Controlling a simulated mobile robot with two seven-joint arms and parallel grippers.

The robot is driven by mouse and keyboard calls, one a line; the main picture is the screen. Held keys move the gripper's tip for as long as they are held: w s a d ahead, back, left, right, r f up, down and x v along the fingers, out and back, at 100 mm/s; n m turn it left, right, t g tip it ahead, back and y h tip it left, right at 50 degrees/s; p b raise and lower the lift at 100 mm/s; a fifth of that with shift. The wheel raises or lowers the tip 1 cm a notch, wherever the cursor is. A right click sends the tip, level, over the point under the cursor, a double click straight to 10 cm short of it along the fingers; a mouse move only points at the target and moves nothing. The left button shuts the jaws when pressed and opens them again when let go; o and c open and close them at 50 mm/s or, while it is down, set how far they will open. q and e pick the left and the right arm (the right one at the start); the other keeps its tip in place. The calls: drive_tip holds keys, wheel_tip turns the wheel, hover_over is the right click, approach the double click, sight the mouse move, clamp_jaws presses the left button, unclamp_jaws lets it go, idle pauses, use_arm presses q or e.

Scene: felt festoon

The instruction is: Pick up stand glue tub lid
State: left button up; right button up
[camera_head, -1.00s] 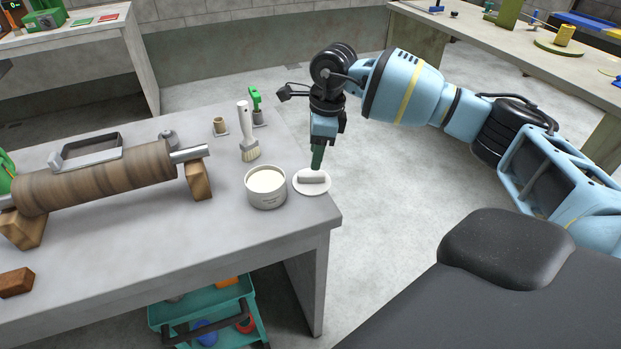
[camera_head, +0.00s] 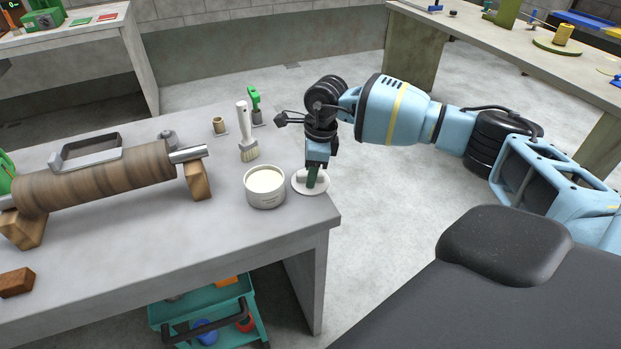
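The glue tub lid (camera_head: 322,188) is a white disc with a raised bar handle, lying flat on the grey table near its right corner. The glue tub (camera_head: 265,190) stands open just left of it, with cream-coloured glue inside. My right gripper (camera_head: 312,181) points down over the lid with its green fingers at the handle, which they partly hide. I cannot tell whether the fingers are closed on the handle. My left gripper is not in view.
A brush (camera_head: 246,135) and a green-handled tool (camera_head: 255,105) stand behind the tub. A wooden roller (camera_head: 95,181) on blocks fills the table's left. A teal cart (camera_head: 205,310) stands below. The table's front middle is clear.

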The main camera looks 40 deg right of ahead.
clamp_jaws()
drive_tip(key=shift+r, duration=0.1)
drive_tip(key=shift+r, duration=0.45)
drive_tip(key=shift+s+a+r, duration=0.15)
drive_tip(key=shift+s+r, duration=0.05)
drive_tip(key=shift+r, duration=0.45)
drive_tip(key=shift+s+a+r, duration=0.15)
drive_tip(key=shift+r, duration=0.45)
drive_tip(key=s+a+r, duration=0.1)
drive_tip(key=s+a, duration=0.8)
drive_tip(key=s, duration=0.2)
drive_tip(key=shift+s+a+r+b, duration=0.2)
drive_tip(key=shift+s+a+b, duration=0.05)
drive_tip(key=shift+s+b, duration=0.15)
